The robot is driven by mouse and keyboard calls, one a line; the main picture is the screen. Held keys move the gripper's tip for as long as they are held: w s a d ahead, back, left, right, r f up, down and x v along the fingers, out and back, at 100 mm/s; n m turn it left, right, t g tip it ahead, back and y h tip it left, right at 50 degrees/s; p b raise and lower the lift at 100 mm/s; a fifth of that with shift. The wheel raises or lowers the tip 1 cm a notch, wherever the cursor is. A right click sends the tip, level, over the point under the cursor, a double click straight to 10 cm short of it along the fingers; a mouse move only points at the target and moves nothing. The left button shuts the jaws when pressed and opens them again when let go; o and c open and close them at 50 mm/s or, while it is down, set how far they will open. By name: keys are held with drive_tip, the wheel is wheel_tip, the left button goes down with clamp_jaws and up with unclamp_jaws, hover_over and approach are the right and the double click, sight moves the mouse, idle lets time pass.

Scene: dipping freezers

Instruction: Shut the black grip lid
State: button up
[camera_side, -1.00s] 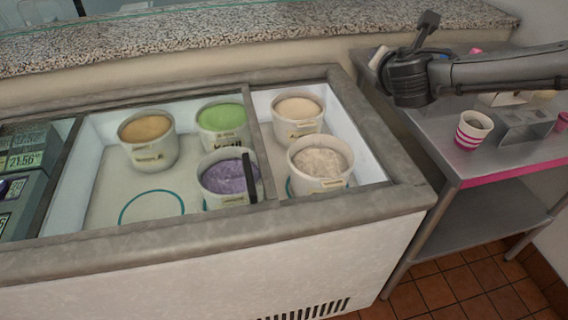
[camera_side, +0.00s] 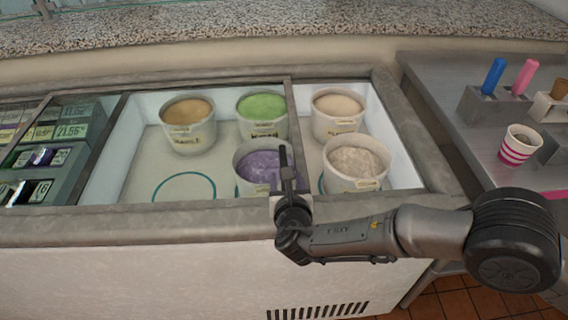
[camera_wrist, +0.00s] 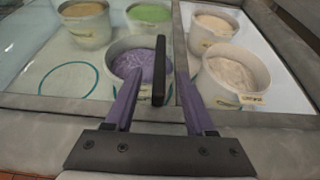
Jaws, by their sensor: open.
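The black grip (camera_side: 283,160) is an upright dark bar near the front of the freezer, in front of the purple tub. It also shows in the wrist view (camera_wrist: 159,70). It stands at the right edge of a clear pane that seems to lie over the left tubs; the right-hand tubs look uncovered. My gripper (camera_side: 288,182) is at the freezer's front rim, around the lower end of the grip. In the wrist view my gripper (camera_wrist: 158,90) is open, one finger on each side of the grip. I cannot tell whether either finger touches it.
The freezer holds a purple tub (camera_side: 258,170), a green tub (camera_side: 262,108), an orange-brown tub (camera_side: 188,125) and two pale tubs on the right. The front rim (camera_side: 120,222) runs below. A steel table (camera_side: 430,75) at right carries a striped cup (camera_side: 516,150) and colored handles.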

sight(284, 164)
drive_tip(key=x, duration=0.8)
drive_tip(key=shift+w+f, duration=0.15)
drive_tip(key=shift+w, duration=0.15)
clamp_jaws()
idle(1.1)
